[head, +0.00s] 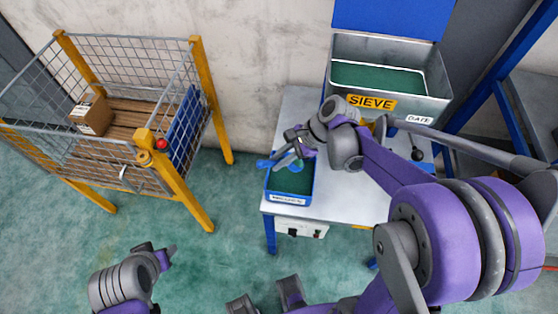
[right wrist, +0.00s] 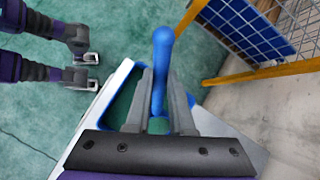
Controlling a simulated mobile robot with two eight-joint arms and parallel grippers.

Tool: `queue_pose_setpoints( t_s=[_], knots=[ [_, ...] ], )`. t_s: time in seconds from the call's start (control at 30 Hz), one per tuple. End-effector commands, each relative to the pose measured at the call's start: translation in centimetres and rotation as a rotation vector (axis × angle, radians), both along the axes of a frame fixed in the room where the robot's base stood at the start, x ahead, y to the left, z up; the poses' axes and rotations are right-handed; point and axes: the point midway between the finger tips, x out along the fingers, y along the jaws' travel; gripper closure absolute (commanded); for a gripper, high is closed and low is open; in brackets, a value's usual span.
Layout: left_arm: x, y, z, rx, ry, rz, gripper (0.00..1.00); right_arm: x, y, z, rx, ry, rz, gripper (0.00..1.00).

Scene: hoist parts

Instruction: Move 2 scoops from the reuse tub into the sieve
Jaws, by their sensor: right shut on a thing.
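The sieve (head: 441,92) is a grey metal box with a yellow SIEVE label and a green surface inside, at the back of the bench. The reuse tub (head: 289,199), apparently the small blue tub with a white label, stands at the bench's left front and has green inside. My right gripper (head: 284,157) is over the tub, shut on the blue scoop (head: 264,163). The scoop (right wrist: 162,70) also shows between the fingers in the right wrist view; its bowl is hidden. My left gripper (head: 154,256) is low at bottom left, away from the bench; its opening is unclear.
The white bench (head: 340,205) has free room right of the tub. A mesh cage (head: 185,75) with yellow posts stands left, holding a cardboard box (head: 92,115) and a blue panel (head: 184,116). A blue panel (head: 385,15) rises behind the sieve. Green floor lies between cage and bench.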

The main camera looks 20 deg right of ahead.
Motion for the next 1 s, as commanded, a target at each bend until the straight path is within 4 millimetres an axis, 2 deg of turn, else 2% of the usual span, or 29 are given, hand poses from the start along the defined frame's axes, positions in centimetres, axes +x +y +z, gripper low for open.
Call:
queue_pose_setpoints(
  t_s=[0.07, 0.63, 0.77, 1.0],
  knots=[
    [0.1, 0.0, 0.5, 0.0, -0.002, 0.0, 0.5, 0.0, 0.0, 0.7, 0.0, -0.001, -0.001, 1.0],
    [0.1, 0.0, 0.4, 0.0, -0.002, 0.0, 0.5, 0.5, 0.0, 0.5, -0.005, -0.001, -0.03, 1.0],
    [0.1, 0.0, 0.4, 0.0, -0.002, 0.0, 0.5, 2.8, -0.3, 0.6, -0.026, -0.001, -0.169, 1.0],
    [0.1, 0.0, 0.4, 0.0, -0.002, 0.0, 0.5, 9.5, -1.0, 2.2, -0.069, 0.014, -0.588, 1.0]
  ],
)
